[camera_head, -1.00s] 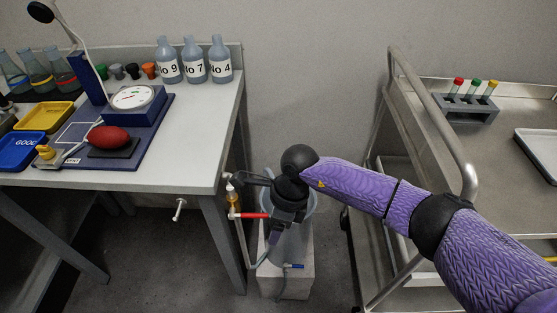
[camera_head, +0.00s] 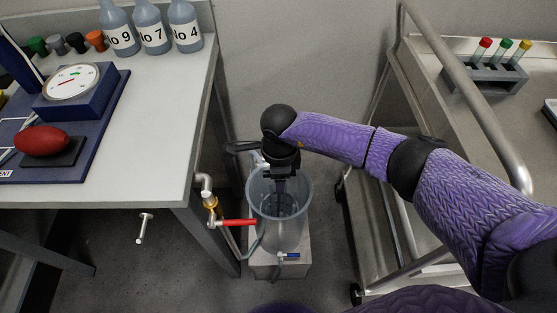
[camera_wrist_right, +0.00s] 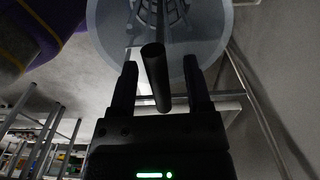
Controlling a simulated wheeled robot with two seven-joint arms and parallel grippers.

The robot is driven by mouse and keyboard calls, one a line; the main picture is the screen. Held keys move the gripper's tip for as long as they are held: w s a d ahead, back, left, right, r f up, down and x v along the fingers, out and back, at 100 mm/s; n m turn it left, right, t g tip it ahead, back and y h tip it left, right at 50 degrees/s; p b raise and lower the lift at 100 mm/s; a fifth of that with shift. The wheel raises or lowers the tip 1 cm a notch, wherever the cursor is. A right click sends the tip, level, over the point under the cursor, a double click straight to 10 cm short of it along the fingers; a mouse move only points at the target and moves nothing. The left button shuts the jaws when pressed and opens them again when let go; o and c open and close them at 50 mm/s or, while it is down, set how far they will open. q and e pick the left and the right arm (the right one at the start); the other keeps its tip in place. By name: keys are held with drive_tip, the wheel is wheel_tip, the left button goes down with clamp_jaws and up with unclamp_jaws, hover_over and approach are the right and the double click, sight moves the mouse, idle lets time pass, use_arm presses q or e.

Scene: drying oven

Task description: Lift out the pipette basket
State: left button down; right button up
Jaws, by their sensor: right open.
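A translucent grey-blue cylinder (camera_head: 292,236) stands open-topped on a low block beside the bench. The pipette basket (camera_wrist_right: 172,14) shows as a dark lattice inside it in the right wrist view; in the head view it is mostly hidden by my arm and the cylinder wall. A dark upright rod (camera_wrist_right: 155,80), apparently the basket's handle, lies between the fingers of my right gripper (camera_wrist_right: 161,64). The gripper is open, with a gap on both sides of the rod. In the head view it points down at the cylinder's mouth. My left gripper is out of view.
The bench (camera_head: 165,150) with a tap and red lever (camera_head: 238,222) stands close left of the cylinder. A steel trolley (camera_head: 470,75) with a tube rack (camera_head: 487,76) stands to the right. A blue-handled valve (camera_head: 288,255) sits low at the cylinder's front. The floor in front is clear.

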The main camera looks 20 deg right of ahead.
drive_tip(key=shift+f, duration=0.85)
clamp_jaws()
idle(0.3)
idle(0.4)
